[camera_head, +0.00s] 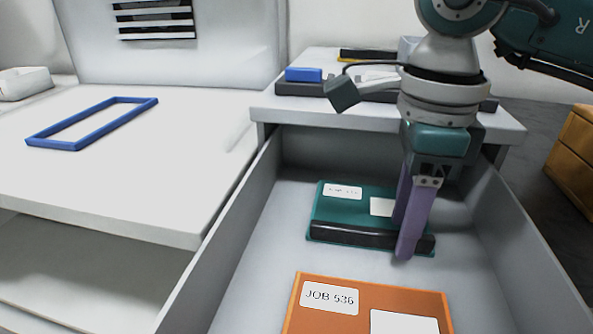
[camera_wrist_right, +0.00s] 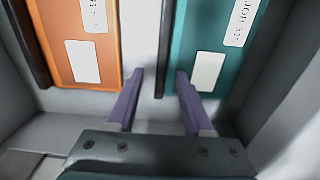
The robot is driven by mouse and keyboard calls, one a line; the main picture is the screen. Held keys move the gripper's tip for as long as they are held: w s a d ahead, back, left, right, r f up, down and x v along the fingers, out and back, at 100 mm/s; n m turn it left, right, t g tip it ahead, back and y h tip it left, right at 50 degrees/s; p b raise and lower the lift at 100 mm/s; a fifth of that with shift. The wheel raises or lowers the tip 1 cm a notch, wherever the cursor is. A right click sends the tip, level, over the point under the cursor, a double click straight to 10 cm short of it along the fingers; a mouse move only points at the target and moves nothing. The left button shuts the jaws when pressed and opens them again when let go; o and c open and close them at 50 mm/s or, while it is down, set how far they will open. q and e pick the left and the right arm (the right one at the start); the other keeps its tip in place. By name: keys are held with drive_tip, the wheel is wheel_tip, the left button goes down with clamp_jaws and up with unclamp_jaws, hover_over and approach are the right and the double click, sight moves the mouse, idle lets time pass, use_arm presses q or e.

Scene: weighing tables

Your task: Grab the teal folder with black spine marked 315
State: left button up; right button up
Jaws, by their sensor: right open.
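The teal folder (camera_head: 335,205) with a black spine (camera_head: 345,236) lies flat in the open grey drawer, spine toward the front. Its label is too small to read surely; it also shows at the right of the right wrist view (camera_wrist_right: 228,55). My right gripper (camera_head: 408,245) points down at the folder's right end, open. In the right wrist view its fingers (camera_wrist_right: 160,76) stand either side of the black spine line, one over the gap and one by the teal cover. Contact cannot be told. My left gripper is not in view.
An orange folder (camera_head: 375,292) marked JOB 536 lies in front of the teal one, with a gap between. Drawer walls (camera_head: 232,215) rise on both sides. A white table (camera_head: 110,185) with a blue frame (camera_head: 55,144) is left. A blue block (camera_head: 303,74) sits behind.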

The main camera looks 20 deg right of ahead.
drive_tip(key=shift+f, duration=0.5)
drive_tip(key=shift+c, duration=0.2)
clamp_jaws()
drive_tip(key=shift+r, duration=0.1)
